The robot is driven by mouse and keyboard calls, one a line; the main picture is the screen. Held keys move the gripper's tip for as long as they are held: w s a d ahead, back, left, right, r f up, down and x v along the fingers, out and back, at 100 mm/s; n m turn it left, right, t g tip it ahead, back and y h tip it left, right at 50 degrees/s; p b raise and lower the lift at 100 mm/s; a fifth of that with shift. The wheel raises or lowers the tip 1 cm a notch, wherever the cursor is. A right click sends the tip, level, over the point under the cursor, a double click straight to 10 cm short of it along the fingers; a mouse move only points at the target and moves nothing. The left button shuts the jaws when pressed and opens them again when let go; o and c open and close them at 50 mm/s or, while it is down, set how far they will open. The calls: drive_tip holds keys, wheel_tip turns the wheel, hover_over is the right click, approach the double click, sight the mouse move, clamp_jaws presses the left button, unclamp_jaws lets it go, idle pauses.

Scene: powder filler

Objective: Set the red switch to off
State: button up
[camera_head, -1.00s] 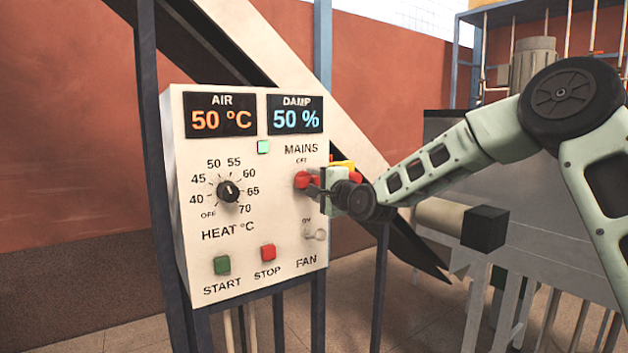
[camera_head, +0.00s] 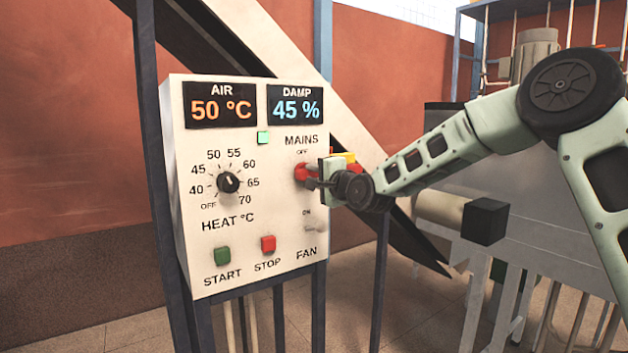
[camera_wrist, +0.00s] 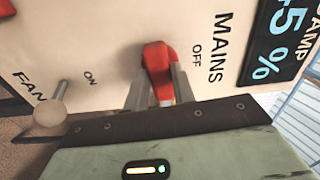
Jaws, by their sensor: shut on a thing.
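The red switch (camera_head: 301,173) is on the right side of the white control panel, under the MAINS and OFF labels. In the wrist view the red switch (camera_wrist: 158,62) sticks out from the panel, with its red lever running down between my fingers. My gripper (camera_wrist: 161,88) is shut on it, one grey finger on each side. In the head view my gripper (camera_head: 314,183) reaches the switch from the right and hides part of it. The switch lies closer to the OFF label than to the ON label.
The pale FAN toggle (camera_head: 315,223) is below the red switch. The heat knob (camera_head: 229,182), green START button (camera_head: 222,256) and red STOP button (camera_head: 268,244) are to the left. A green lamp (camera_head: 263,138) is lit. The displays read 50 °C and 45 %.

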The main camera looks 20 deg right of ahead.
drive_tip(key=shift+f+n+b, duration=0.1)
drive_tip(key=shift+n+b, duration=7.2)
drive_tip(key=shift+n, duration=1.1)
drive_tip(key=o, duration=1)
drive_tip(key=shift+s, duration=0.1)
drive_tip(key=v, duration=1.7)
drive_tip(key=shift+s+d+b, duration=0.1)
drive_tip(key=shift+b, duration=0.3)
